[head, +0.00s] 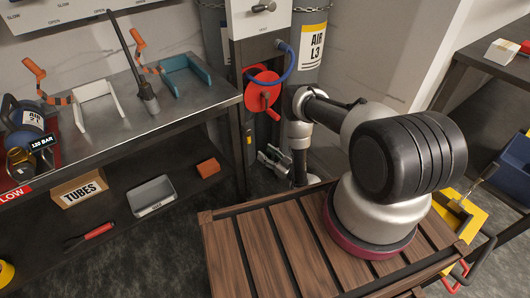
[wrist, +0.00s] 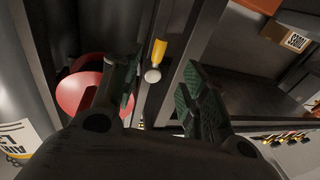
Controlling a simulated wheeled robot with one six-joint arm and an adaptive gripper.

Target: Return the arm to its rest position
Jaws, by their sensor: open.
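My arm rises from the wooden slatted top (head: 285,245) and bends over toward the back. My gripper (head: 272,158) hangs low in front of the grey post, below the red disc (head: 264,90), partly hidden behind my forearm. In the wrist view my gripper (wrist: 160,82) has its two green-padded fingers wide apart, with nothing between them. The red disc (wrist: 82,92) shows to the left, partly behind the left finger. A yellow piece with a pale round end (wrist: 158,52) shows beyond the gap.
A metal bench (head: 120,110) with a lower shelf stands at left, holding clamps and an air bottle (head: 28,118). A blue hose (head: 290,62) and an AIR L3 cylinder (head: 316,50) are close to my arm. A yellow bin (head: 462,220) is at right.

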